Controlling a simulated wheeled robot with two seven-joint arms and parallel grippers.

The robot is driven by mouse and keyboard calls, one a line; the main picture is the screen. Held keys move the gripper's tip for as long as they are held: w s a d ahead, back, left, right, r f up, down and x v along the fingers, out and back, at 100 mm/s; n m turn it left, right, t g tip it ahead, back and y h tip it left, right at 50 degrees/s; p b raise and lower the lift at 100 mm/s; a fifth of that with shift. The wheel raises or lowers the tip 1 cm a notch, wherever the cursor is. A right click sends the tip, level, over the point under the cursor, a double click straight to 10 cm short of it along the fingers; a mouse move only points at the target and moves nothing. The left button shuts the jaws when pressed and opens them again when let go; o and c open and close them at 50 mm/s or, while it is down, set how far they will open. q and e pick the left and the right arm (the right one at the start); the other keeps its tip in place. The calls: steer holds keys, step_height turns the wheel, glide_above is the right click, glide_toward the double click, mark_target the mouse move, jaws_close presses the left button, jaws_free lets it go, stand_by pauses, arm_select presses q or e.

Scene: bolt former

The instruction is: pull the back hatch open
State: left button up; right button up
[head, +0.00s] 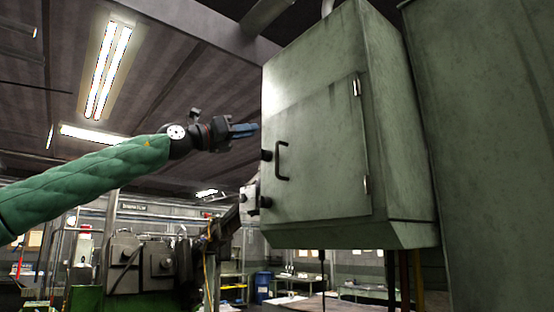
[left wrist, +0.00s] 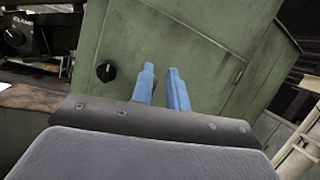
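A green metal cabinet (head: 400,130) hangs at the centre right of the head view. Its front door, which I take for the hatch (head: 325,180), looks shut, with hinges on its right edge. A black bar handle (head: 283,161) is on the door's left side. My left gripper (head: 257,128) is just left of the door's edge, above the handle's level, and not on the handle. In the left wrist view its blue fingers (left wrist: 161,72) stand slightly apart with nothing between them, in front of a green panel (left wrist: 200,50). The handle does not show there. My right gripper is not in view.
A black knob (left wrist: 106,71) is on the green panel, left of the fingers. Black knobs (head: 266,155) also show at the cabinet's left edge. A tall green panel (head: 490,150) stands right of the cabinet. Machinery (head: 140,262) stands at lower left.

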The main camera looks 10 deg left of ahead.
mark_target(277, 171)
arm_select(q)
step_height(277, 171, down, 6)
steer(key=d+m+g+y, duration=0.1)
steer(key=m+g+y, duration=0.1)
steer(key=g+y, duration=0.1)
steer(key=p+x, duration=0.4)
steer(key=x, duration=0.3)
steer(key=shift+d, duration=0.15)
steer(key=shift+w+d+p, duration=0.25)
steer(key=shift+d+p, duration=0.05)
steer(key=shift+p, duration=0.05)
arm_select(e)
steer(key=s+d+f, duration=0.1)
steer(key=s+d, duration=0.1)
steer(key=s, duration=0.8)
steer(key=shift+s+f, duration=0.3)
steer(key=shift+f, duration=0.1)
arm_select(q)
steer(key=shift+f, duration=0.1)
steer(key=shift+c, duration=0.3)
jaws_close()
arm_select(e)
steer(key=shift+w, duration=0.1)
